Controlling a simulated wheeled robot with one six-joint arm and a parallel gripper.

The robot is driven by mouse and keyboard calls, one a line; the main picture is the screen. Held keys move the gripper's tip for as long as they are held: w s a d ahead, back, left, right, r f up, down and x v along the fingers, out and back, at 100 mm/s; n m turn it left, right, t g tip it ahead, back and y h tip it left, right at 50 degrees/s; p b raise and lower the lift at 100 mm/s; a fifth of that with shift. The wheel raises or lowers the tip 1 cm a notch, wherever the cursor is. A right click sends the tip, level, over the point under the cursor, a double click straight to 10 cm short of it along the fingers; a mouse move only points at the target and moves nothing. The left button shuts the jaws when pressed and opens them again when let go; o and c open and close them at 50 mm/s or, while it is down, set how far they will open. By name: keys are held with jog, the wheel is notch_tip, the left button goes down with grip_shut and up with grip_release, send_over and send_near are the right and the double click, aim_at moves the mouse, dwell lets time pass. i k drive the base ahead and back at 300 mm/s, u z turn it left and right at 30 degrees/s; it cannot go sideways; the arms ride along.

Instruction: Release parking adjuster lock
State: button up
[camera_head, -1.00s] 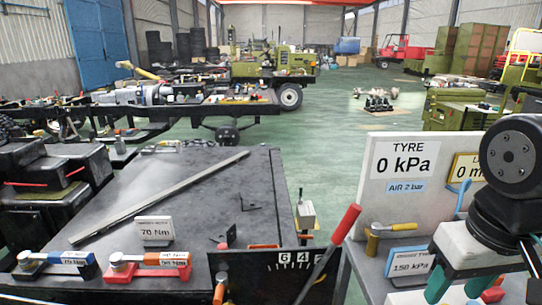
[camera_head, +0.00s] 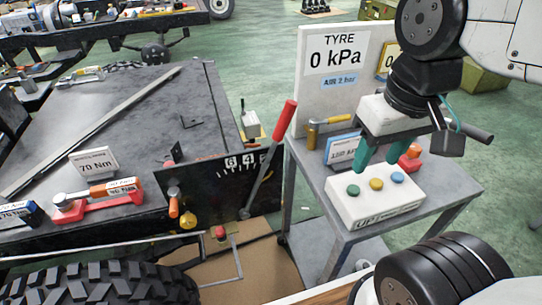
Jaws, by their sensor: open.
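My gripper (camera_head: 379,160) is open, with green fingers pointing down. It shows above a white box (camera_head: 350,207) with green, yellow and blue buttons, and I see nothing between its fingers. A lever with a red handle (camera_head: 284,120) leans to the right in front of a black plate (camera_head: 214,180) with a numbered scale. At the plate's left end are a small orange handle (camera_head: 173,207) and a yellow knob (camera_head: 187,221). A small red part (camera_head: 220,232) sits below the plate. I cannot tell which of these is the parking adjuster lock. My gripper is well to their right.
A grey trolley (camera_head: 440,208) carries the button box and a white TYRE 0 kPa board (camera_head: 338,60). A dark bench (camera_head: 130,125) holds a long bar, a 70 Nm sign (camera_head: 94,163) and torque wrenches. A large tyre (camera_head: 100,284) lies at the front left.

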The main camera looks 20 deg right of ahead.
aim_at(174, 194)
jog(key=u, duration=0.55)
jog(key=k, duration=0.65)
jog(key=u, duration=1.05)
jog(key=i, duration=1.05)
jog(key=z, duration=0.45)
